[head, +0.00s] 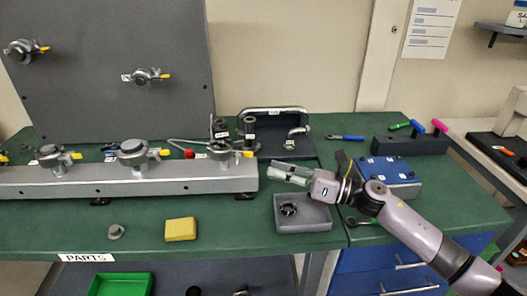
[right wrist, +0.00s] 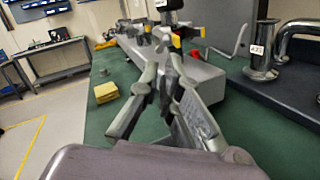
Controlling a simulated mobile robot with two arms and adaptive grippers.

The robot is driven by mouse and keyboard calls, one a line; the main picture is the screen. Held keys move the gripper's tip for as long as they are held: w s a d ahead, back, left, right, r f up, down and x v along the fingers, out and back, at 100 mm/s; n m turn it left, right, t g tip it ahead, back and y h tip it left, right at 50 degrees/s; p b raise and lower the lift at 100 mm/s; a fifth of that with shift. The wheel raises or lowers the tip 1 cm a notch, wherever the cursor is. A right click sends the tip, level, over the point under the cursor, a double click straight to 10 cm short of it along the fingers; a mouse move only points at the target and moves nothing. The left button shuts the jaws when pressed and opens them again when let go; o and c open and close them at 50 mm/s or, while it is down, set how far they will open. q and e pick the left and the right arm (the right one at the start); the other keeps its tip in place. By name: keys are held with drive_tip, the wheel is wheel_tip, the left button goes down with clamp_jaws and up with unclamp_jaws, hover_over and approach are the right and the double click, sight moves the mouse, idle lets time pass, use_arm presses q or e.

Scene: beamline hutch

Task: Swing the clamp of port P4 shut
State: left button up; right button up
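A grey metal rail (head: 120,182) lies along the bench with several round ports, each with a clamp tipped in yellow. The port labels are too small to read, so I cannot tell for sure which is P4. The rightmost clamp (head: 220,149) on the rail has its yellow tip pointing right; whether it is swung open or shut is unclear. It also shows ahead in the right wrist view (right wrist: 182,34). My left gripper is out of view.
A grey open box (head: 305,222) lies just below my right gripper, with a blue box (head: 392,178) to its right. A yellow block (head: 181,229) and small grey part (head: 115,231) lie before the rail. Posts and a bent pipe (head: 275,111) stand behind.

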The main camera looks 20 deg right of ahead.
sight(240, 156)
drive_tip(key=s+a+m+t+h+p, duration=0.1)
drive_tip(key=a+m, duration=0.1)
drive_tip(key=m, duration=0.1)
drive_tip(key=s+a+r+m+t+h+p, duration=0.1)
drive_tip(key=m, duration=0.2)
drive_tip(key=s+a+m+t+h+p, duration=0.1)
drive_tip(key=a+m, duration=0.1)
drive_tip(key=m, duration=0.1)
drive_tip(key=shift+s+a+r+t+h+p, duration=0.2)
drive_tip(key=shift+s+a+t+h+p, duration=0.1)
drive_tip(key=shift+a+p, duration=0.05)
clamp_jaws()
drive_tip(key=s+r+m+t+h+p, duration=0.1)
drive_tip(key=s+m+h+p, duration=0.45)
drive_tip(key=m, duration=0.55)
drive_tip(key=shift+m+h, duration=0.3)
drive_tip(key=shift+h, duration=0.35)
drive_tip(key=x, duration=0.4)
drive_tip(key=d+p+x, duration=0.1)
drive_tip(key=x, duration=0.3)
drive_tip(key=p+x, duration=0.1)
drive_tip(key=x, duration=0.3)
drive_tip(key=shift+w+d, duration=0.2)
drive_tip(key=shift+d, duration=0.05)
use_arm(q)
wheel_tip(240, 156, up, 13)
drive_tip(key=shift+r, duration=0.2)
use_arm(e)
drive_tip(key=shift+w+d, duration=0.3)
